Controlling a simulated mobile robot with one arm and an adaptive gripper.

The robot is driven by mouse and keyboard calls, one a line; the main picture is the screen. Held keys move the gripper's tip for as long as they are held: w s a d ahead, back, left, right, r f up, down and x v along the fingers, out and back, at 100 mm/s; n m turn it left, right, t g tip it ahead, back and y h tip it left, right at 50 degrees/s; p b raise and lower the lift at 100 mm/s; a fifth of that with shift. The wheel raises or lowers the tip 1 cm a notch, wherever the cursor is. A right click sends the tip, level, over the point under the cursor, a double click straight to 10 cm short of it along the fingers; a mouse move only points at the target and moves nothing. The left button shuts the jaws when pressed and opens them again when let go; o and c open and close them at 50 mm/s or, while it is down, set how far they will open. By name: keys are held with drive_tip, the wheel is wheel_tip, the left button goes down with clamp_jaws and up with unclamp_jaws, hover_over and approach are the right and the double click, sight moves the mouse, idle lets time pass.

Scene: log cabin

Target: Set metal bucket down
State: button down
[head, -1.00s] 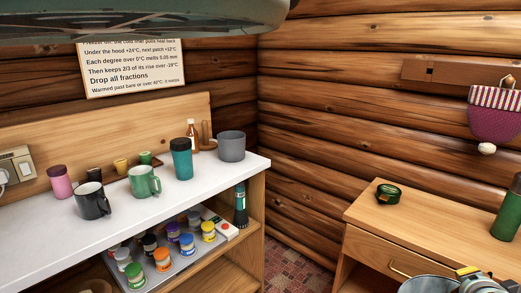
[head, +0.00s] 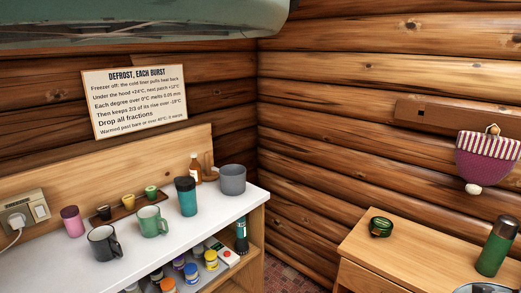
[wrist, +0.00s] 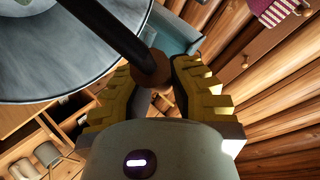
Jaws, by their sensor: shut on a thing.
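The metal bucket (wrist: 45,50) fills the upper left of the wrist view, a grey round vessel seen close up with part of its rim cut off by the frame. My gripper (wrist: 153,75) has yellow ridged fingers closed around the brown grip (wrist: 148,65) on the bucket's dark handle. My gripper is out of the head view. Whether anything supports the bucket's base is hidden.
The white counter (head: 60,262) at left is crowded with mugs, a teal tumbler (head: 186,196) and a grey pot (head: 232,180). A striped hat (head: 485,158) hangs on the wall.

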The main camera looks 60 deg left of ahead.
wheel_tip(320, 180, up, 36)
drive_tip(key=p, duration=3.4)
drive_tip(key=shift+f, duration=0.2)
drive_tip(key=shift+w+d, duration=0.1)
